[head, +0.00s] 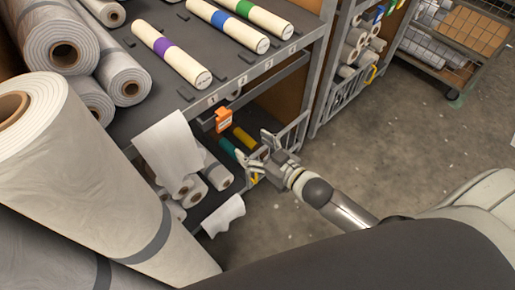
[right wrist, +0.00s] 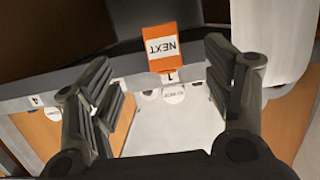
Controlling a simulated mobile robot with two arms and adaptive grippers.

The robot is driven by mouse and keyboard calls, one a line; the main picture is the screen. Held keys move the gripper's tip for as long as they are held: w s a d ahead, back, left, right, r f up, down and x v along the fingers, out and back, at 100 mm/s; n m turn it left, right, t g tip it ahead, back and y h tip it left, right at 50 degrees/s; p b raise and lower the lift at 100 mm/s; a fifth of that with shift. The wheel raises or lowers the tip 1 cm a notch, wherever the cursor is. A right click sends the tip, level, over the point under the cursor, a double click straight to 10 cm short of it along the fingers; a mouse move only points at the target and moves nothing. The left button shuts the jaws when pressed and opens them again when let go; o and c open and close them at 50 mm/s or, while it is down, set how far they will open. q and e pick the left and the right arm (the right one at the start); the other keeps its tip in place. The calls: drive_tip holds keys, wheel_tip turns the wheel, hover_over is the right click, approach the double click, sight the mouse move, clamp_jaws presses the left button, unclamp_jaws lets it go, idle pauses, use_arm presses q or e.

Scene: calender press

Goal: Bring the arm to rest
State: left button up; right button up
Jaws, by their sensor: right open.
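My right gripper (head: 256,153) is open at the end of my right arm, in front of the rack's lower shelf. In the right wrist view its two fingers (right wrist: 158,85) stand wide apart with nothing between their pads. An orange tag reading NEXT (right wrist: 162,48) shows beyond the fingertips there. In the head view the same orange tag (head: 223,119) hangs at the shelf edge, up and left of the gripper and apart from it. My left gripper is not in view.
The rack's upper shelf (head: 150,106) bears rolls with purple, green and blue bands. Large wrapped rolls (head: 75,165) fill the left side. A loose white sheet (head: 168,147) hangs at the shelf. A wire cart (head: 455,45) stands at the back right. The concrete floor (head: 400,140) is clear.

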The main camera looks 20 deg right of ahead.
drive_tip(key=s+d+f+m+g+h, duration=0.1)
drive_tip(key=s+d+f+g+h, duration=0.2)
drive_tip(key=f, duration=0.6)
drive_tip(key=s+d+f+g, duration=0.1)
drive_tip(key=s+d+f, duration=0.3)
drive_tip(key=f, duration=0.6)
drive_tip(key=s+d+f+m+g+h, duration=0.15)
drive_tip(key=s+f, duration=0.25)
drive_tip(key=f, duration=0.5)
drive_tip(key=s+f+g, duration=0.2)
drive_tip(key=s+f, duration=0.3)
drive_tip(key=s, duration=0.4)
drive_tip(key=s+f+g+h, duration=0.1)
drive_tip(key=s+f+g, duration=0.2)
drive_tip(key=s, duration=0.6)
drive_tip(key=s+f+g, duration=0.3)
drive_tip(key=s+f, duration=0.5)
drive_tip(key=s, duration=0.2)
drive_tip(key=shift+a, duration=0.4)
drive_tip(key=shift+n, duration=0.25)
drive_tip(key=shift+c, duration=0.2)
